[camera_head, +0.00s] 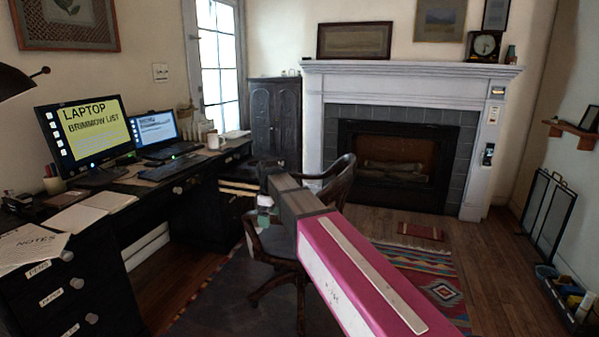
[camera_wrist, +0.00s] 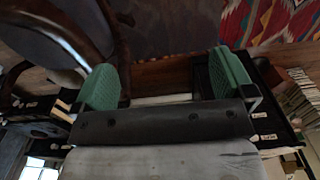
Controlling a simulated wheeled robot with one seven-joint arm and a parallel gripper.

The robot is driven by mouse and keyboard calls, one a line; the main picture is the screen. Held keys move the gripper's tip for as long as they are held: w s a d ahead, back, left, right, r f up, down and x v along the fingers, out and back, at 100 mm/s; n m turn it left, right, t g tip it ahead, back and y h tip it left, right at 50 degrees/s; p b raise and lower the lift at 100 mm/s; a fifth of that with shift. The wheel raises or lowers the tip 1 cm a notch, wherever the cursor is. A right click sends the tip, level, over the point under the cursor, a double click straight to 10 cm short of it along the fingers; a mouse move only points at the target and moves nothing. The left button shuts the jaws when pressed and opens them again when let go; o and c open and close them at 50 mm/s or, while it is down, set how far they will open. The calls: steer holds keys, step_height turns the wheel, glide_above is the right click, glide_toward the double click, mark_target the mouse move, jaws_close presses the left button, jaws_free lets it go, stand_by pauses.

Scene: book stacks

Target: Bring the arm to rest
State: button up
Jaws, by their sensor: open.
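My arm reaches forward from the lower right of the head view, with a pink and white link and a grey section behind the gripper. My gripper (camera_head: 264,207) is at its far end, in front of the wooden chair. In the wrist view my gripper (camera_wrist: 165,85) shows two green finger pads set wide apart. No object is seen held between them. The wrist view looks toward the floor and furniture.
A dark wooden chair (camera_head: 341,182) stands close behind my gripper. A black desk (camera_head: 100,260) with two screens, papers and a mug lines the left. A white fireplace (camera_head: 312,120) is at the back. A patterned rug (camera_head: 440,290) and wood floor lie to the right.

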steer(key=s+d+f+m, duration=0.4)
steer(key=d+f, duration=0.3)
steer(key=d, duration=0.3)
steer(key=s+d+f+m, duration=0.5)
steer(key=s+d+f, duration=0.1)
steer(key=d, duration=0.3)
steer(key=s+d+f+m, duration=0.5)
steer(key=s+d+f, duration=0.1)
steer(key=d+f, duration=0.3)
steer(key=shift+d, duration=0.85)
